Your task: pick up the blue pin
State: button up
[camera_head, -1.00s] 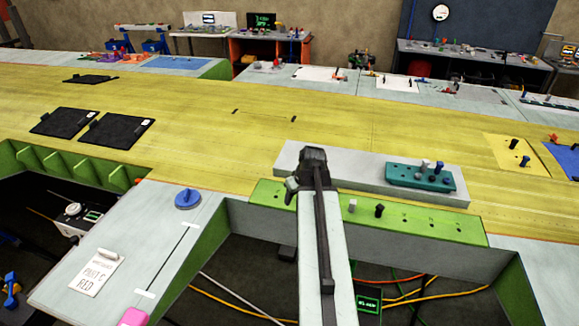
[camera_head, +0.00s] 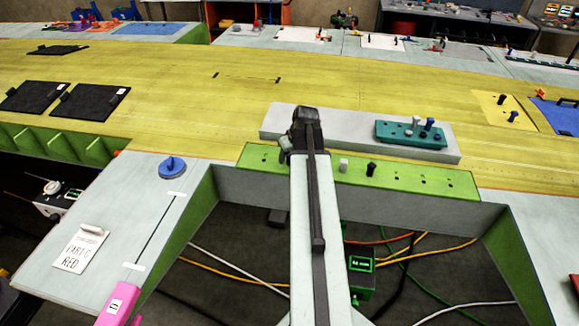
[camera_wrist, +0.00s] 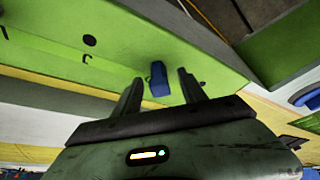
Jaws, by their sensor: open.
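The blue pin (camera_wrist: 158,79) stands up from the green strip (camera_wrist: 60,40) in the wrist view. My gripper (camera_wrist: 160,90) is open, with the pin showing between its two dark fingers; I cannot tell how far the tips are from it in depth. In the head view my gripper (camera_head: 299,135) is over the left part of the green strip (camera_head: 420,181), and the arm hides that pin there.
A white peg (camera_head: 343,165) and a black peg (camera_head: 370,169) stand on the strip to the right. Behind is a grey block (camera_head: 350,140) with a teal holder (camera_head: 395,134) of several pins. A blue disc (camera_head: 172,167) lies on the left panel.

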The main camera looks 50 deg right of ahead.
jog(key=shift+w+f, duration=0.2)
jog(key=shift+f, duration=0.5)
jog(key=shift+s+r, duration=0.1)
jog(key=shift+r, duration=0.15)
grip_shut()
